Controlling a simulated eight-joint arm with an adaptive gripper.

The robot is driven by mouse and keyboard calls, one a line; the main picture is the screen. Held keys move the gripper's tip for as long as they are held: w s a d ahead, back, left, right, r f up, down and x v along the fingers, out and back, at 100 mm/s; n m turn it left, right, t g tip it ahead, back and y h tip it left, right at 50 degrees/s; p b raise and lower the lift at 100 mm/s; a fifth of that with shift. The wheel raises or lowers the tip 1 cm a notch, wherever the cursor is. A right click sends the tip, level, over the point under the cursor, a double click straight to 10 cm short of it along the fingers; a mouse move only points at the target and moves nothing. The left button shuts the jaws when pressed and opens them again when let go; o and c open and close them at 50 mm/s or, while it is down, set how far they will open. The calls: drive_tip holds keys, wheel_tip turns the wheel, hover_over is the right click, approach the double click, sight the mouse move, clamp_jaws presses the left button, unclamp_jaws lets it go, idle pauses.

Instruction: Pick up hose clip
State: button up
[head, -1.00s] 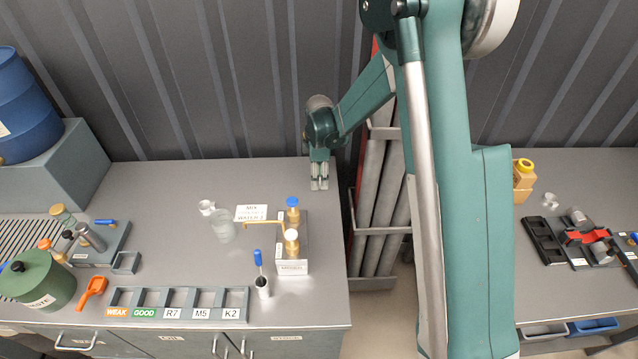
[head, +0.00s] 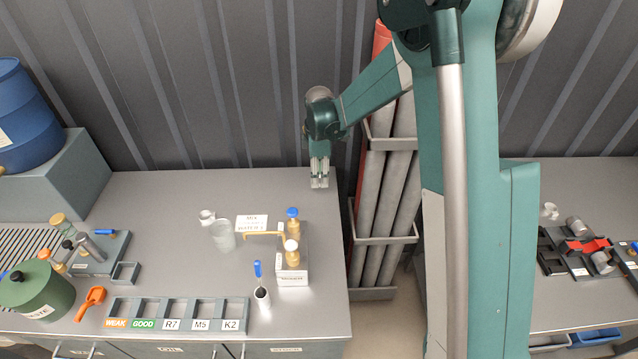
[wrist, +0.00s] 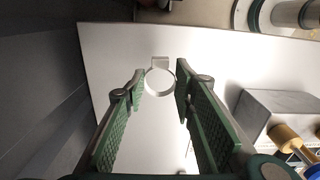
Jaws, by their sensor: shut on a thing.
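The hose clip (wrist: 160,63) is a pale ring with a small square tab on its far side, seen in the wrist view. My gripper (wrist: 160,82) has its two green-padded fingers on either side of the ring, shut on it. In the head view my gripper (head: 319,183) points down over the back right corner of the left bench. The clip is too small to make out there, and its exact height above the bench is unclear.
A brass-valved block (head: 292,262) stands on the left bench (head: 165,260), with a glass beaker (head: 223,236) to its left. A labelled tray (head: 180,314) lies in front. Grey pipes in a rack (head: 385,195) stand right of the bench. The bench's back middle is clear.

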drive_tip(key=shift+r, duration=1.75)
drive_tip(key=shift+s+d+b, duration=0.3)
drive_tip(key=shift+s, duration=0.4)
drive_tip(key=s+d+n+b, duration=0.1)
drive_tip(key=s+d+b, duration=0.3)
drive_tip(key=s, duration=0.6)
drive_tip(key=s+d+r+m+p, duration=0.1)
drive_tip(key=s+d+m+p, duration=0.2)
drive_tip(key=d, duration=1.4)
drive_tip(key=s+d+r+m+p, duration=0.1)
drive_tip(key=s+d+m+p, duration=0.15)
drive_tip(key=d, duration=1.55)
drive_tip(key=s+d+m, duration=0.1)
drive_tip(key=s+d, duration=0.3)
drive_tip(key=d, duration=0.3)
drive_tip(key=s+d+m+p, duration=0.1)
drive_tip(key=s+d+m, duration=0.1)
drive_tip(key=s+d, duration=0.2)
drive_tip(key=s+d+m, duration=0.2)
drive_tip(key=s+d, duration=0.2)
drive_tip(key=d, duration=0.6)
drive_tip(key=shift+s+d+r, duration=0.15)
drive_tip(key=shift+s+d, duration=0.1)
